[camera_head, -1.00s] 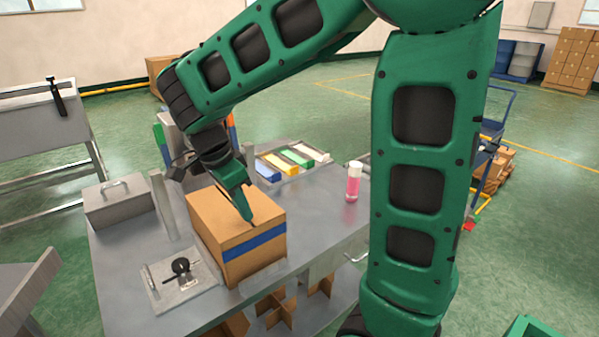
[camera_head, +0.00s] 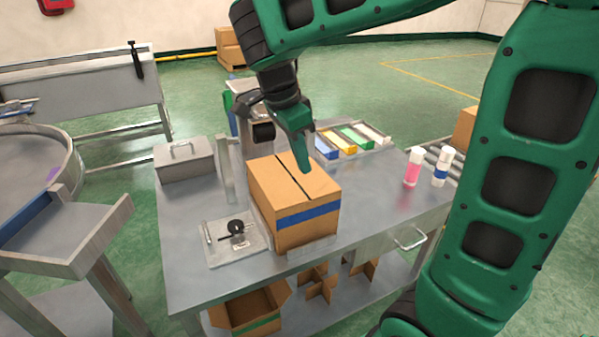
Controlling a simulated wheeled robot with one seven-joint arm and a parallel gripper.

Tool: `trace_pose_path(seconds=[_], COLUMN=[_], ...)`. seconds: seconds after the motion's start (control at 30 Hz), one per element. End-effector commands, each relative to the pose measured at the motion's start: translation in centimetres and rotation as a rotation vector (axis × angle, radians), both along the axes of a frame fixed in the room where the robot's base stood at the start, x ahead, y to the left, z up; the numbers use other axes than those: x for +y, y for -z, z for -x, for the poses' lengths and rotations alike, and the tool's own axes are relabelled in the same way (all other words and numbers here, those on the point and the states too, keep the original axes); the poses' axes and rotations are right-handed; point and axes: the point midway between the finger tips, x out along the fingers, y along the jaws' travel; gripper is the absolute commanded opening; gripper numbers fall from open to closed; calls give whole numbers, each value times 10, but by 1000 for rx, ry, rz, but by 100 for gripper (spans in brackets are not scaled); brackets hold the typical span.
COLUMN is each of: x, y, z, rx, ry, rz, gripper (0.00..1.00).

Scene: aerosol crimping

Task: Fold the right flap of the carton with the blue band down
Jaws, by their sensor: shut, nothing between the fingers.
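The brown carton with the blue band (camera_head: 308,215) stands upright on the grey metal table. Its top looks closed, with a dark seam running from back to front between the left flap (camera_head: 268,176) and the right flap (camera_head: 318,186). Both flaps appear to lie flat. My green gripper (camera_head: 306,170) points down over the right flap, its fingers shut and empty. The tip is close above or on the flap; I cannot tell if it touches. The gripper hides the back part of the right flap.
A flat metal fixture with a black knob (camera_head: 236,228) lies left of the carton. A metal box (camera_head: 185,162) and a post (camera_head: 227,170) stand behind it. Coloured bins (camera_head: 350,140) are at the back. A pink bottle (camera_head: 413,168) and a blue-banded one (camera_head: 442,168) stand right.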

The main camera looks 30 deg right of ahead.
Motion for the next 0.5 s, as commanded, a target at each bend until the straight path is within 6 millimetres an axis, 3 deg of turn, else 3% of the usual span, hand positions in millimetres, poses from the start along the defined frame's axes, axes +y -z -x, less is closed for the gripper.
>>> trace_pose_path(seconds=[0.3,0.5], x=[63,87], y=[23,31], z=[-1,-1], rx=[3,3], ry=[-4,-2], rz=[1,1], gripper=[0,0])
